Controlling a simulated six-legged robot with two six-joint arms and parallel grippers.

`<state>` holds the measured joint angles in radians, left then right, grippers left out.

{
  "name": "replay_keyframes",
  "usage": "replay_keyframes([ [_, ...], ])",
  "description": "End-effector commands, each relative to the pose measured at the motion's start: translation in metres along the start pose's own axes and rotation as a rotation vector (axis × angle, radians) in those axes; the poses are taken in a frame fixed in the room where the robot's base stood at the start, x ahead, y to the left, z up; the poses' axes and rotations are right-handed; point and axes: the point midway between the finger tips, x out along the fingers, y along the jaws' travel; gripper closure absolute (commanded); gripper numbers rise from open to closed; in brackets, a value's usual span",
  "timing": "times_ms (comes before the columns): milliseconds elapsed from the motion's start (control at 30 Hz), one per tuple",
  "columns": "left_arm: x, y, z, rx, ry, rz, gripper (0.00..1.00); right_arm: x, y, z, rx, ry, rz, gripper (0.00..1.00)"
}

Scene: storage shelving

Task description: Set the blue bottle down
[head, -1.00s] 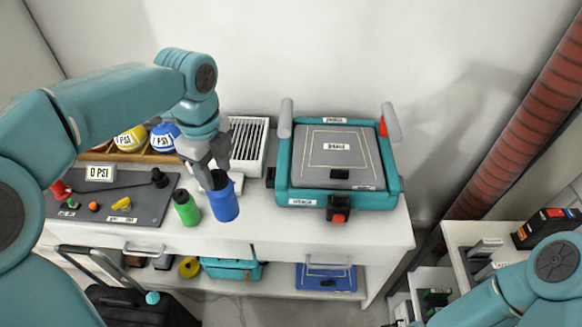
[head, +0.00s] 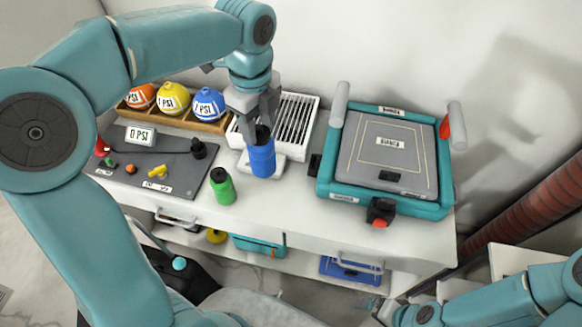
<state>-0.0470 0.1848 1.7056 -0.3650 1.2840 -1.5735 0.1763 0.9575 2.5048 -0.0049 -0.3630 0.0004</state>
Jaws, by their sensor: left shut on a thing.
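The blue bottle (head: 262,159) is upright with a dark cap, at the front of the white slatted unit on the white worktop. My left gripper (head: 259,130) comes down from above and is shut on the bottle's top. A pale plate shows around the bottle's lower part. I cannot tell whether its base touches the surface below. A green bottle (head: 223,189) with a black cap stands just to the left and nearer, apart from the blue one. My right arm shows at the lower right, but its gripper is not visible.
The white slatted unit (head: 294,118) is behind the bottle. A teal-edged grey case (head: 388,153) stands to the right. Orange, yellow and blue balls sit in a wooden rack (head: 212,126). A dark board (head: 150,168) lies left. The worktop (head: 300,215) is clear in front.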

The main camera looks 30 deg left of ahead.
Motion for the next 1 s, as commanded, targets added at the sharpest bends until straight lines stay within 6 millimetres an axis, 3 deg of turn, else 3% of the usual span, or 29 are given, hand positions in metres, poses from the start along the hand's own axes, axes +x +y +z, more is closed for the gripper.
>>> replay_keyframes([
  [400, 0.116, 0.004, 0.0, 0.001, 0.002, 0.008, 1.0, 0.004, 0.001, 0.0, 0.0, 0.0, 0.0, 0.0],
  [500, 0.136, 0.003, 0.001, -0.001, 0.001, 0.005, 1.0, 0.004, 0.001, 0.0, 0.0, 0.0, 0.0, 0.0],
  [1000, 0.195, 0.001, 0.003, -0.002, 0.001, 0.003, 1.0, 0.005, 0.002, 0.0, 0.0, 0.0, 0.0, 0.0],
])
